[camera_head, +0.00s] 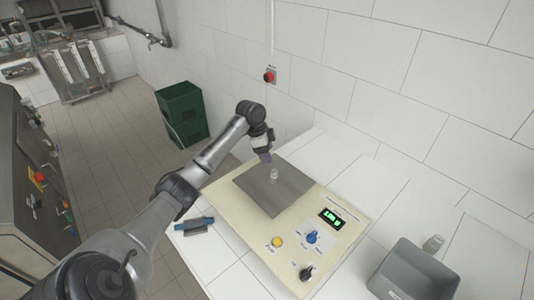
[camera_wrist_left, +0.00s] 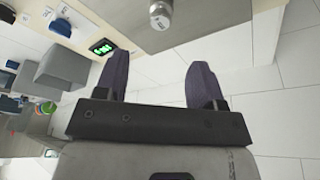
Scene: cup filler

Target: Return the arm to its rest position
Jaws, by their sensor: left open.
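My left arm reaches in from the lower left in the head view. Its gripper (camera_head: 265,157) is near the far left edge of the grey plate on the cream scale (camera_head: 228,207). In the left wrist view the two purple fingers of the gripper (camera_wrist_left: 161,70) are spread apart with nothing between them. A small clear cup (camera_head: 274,173) stands on the grey plate, just beyond the fingertips. It also shows in the left wrist view (camera_wrist_left: 161,15), apart from the fingers. My right gripper is not in view.
The scale has a lit green display (camera_head: 331,218) and knobs. A grey bin (camera_head: 412,272) stands at the right with a clear cup (camera_head: 433,243) behind it. A blue-handled brush (camera_head: 194,225) lies left of the scale. A green crate (camera_head: 182,114) is on the floor; a tiled wall stands behind.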

